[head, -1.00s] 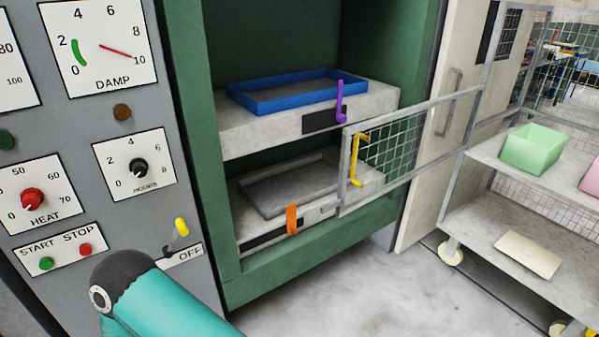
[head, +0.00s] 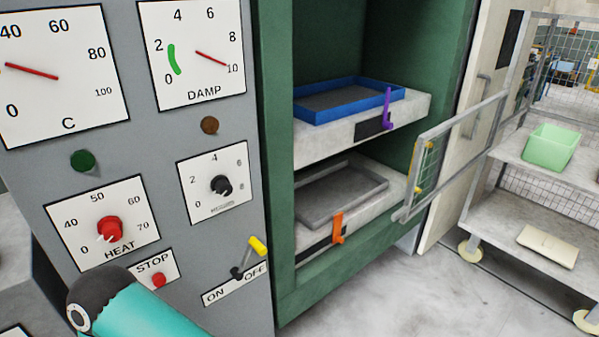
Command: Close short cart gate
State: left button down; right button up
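The short cart gate (head: 462,119) is a grey metal frame with wire mesh and a yellow handle (head: 416,182). In the head view it stands open, reaching out from the grey cart (head: 510,212) toward the front of the green press. Its free end lies in front of the press's right side; I cannot tell whether it touches the press. Neither gripper shows. Only a teal and dark part of my arm is at the bottom left, in front of the control panel.
The panel (head: 225,125) with dials and an on/off lever (head: 250,257) fills the left. The press (head: 283,180) holds a blue-rimmed tray (head: 330,110) above a grey one (head: 340,192). A green bin (head: 550,148) stands on the cart. Floor (head: 385,295) is clear in front.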

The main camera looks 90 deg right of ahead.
aim_at(406, 213)
jog(key=u, duration=0.65)
jog(key=i, duration=0.2)
jog(key=z, duration=3.15)
jog(key=i, duration=0.2)
jog(key=z, duration=1.1)
jog(key=k, duration=0.35)
jog(key=z, duration=0.65)
jog(key=i, duration=1.1)
jog(key=u, duration=0.25)
